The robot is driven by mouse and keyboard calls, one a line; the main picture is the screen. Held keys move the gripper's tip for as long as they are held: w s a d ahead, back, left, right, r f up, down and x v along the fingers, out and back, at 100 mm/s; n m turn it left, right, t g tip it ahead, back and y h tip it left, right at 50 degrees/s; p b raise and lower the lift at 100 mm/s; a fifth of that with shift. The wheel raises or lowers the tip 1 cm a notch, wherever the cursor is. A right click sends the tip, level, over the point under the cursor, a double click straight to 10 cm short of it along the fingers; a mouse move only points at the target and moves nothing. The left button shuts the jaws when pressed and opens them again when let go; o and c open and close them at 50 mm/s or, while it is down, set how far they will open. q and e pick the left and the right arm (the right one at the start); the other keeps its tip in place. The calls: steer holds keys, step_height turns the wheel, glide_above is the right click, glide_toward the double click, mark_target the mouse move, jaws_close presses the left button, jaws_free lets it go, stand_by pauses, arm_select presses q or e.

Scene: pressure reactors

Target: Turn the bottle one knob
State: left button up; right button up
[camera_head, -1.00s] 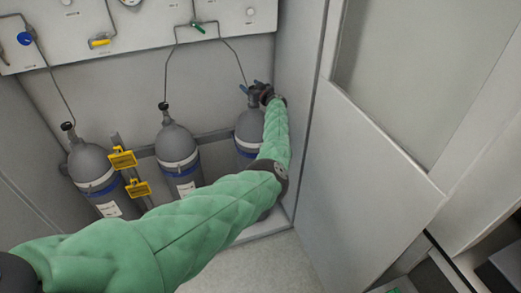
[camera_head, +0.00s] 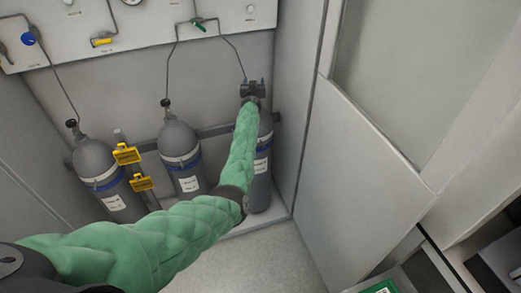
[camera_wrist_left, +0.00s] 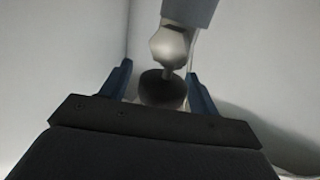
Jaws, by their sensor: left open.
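The right-hand grey gas bottle (camera_head: 263,155) stands upright in the cabinet, partly hidden behind my green-sleeved left arm. My left gripper (camera_head: 253,85) is at the top of this bottle and hides its knob in the head view. In the left wrist view, the dark round knob (camera_wrist_left: 161,90) sits between the two blue fingers of the open left gripper (camera_wrist_left: 159,70). Gaps show at the sides, and I cannot tell whether either finger touches it. A metal fitting (camera_wrist_left: 170,47) shows beyond the knob. The bottle labels are too small to read. My right gripper is not in view.
The middle bottle (camera_head: 180,150) and left bottle (camera_head: 97,170) stand along the rail (camera_head: 215,131), with yellow tags (camera_head: 126,154) between them. A panel with valves (camera_head: 150,22) is above. The cabinet's side wall (camera_head: 298,100) is close on the right.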

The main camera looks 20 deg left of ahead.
arm_select(q)
steer(key=shift+d+f+m+h+b, duration=0.1)
steer(key=shift+m+h+b, duration=0.55)
steer(key=shift+h, duration=0.45)
steer(key=shift+d+f+m+h+b, duration=0.1)
steer(key=shift+m+h+b, duration=0.3)
steer(key=shift+m+h, duration=0.6)
steer(key=shift+r+h+b, duration=0.1)
steer(key=shift+h+b, duration=0.25)
steer(key=shift+h, duration=0.35)
steer(key=shift+m, duration=0.25)
